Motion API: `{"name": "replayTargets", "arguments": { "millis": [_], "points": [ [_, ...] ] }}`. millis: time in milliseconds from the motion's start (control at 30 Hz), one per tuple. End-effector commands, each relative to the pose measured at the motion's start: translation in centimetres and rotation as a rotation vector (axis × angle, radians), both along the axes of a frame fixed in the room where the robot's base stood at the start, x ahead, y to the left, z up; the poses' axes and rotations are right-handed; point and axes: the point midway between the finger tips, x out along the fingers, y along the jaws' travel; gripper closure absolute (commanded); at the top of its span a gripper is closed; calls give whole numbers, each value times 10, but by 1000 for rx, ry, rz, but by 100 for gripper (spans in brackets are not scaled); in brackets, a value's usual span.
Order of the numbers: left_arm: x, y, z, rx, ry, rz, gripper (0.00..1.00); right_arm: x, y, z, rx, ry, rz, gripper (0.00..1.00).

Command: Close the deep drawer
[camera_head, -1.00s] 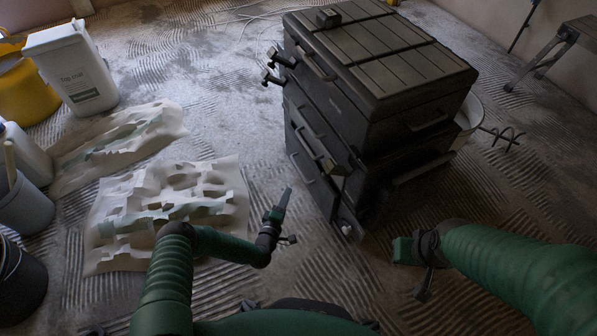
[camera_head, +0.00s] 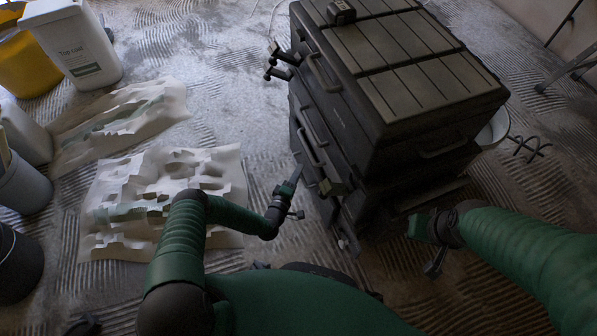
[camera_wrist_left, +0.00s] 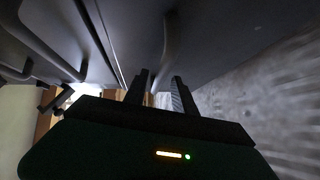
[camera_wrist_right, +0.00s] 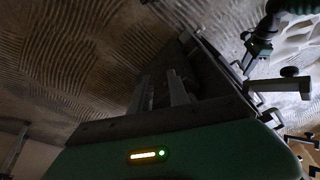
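A dark tool chest (camera_head: 415,95) with stacked drawers stands right of centre in the head view. Its lower section (camera_head: 350,205) sticks out in front; I cannot tell exactly how far the deep drawer is out. My left gripper (camera_head: 298,172) is beside the chest's front, close to the lower handles (camera_head: 308,150). In the left wrist view its fingers (camera_wrist_left: 160,90) are apart, with a bar handle (camera_wrist_left: 166,45) just beyond the gap; contact cannot be told. My right gripper (camera_head: 416,226) is low near the chest's right side. Its fingers (camera_wrist_right: 160,92) are apart and empty.
A white tub (camera_head: 75,45), a yellow bucket (camera_head: 25,60) and grey buckets (camera_head: 25,185) stand at the left. Crumpled sheets (camera_head: 165,190) lie on the ridged floor. A white bucket (camera_head: 494,128) is behind the chest.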

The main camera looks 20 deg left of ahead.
Motion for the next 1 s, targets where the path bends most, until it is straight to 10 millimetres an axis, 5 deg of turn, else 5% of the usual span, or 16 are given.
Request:
{"name": "replayTargets", "arguments": {
  "millis": [233, 1000],
  "points": [
    [0, 0, 0, 0, 1, -1, 100, 0, 0, 0, 0, 0, 0, 78],
    [-1, -1, -3, 0, 6, -2, 100, 0, 0, 0, 0, 0, 0, 78]
  ]
}}
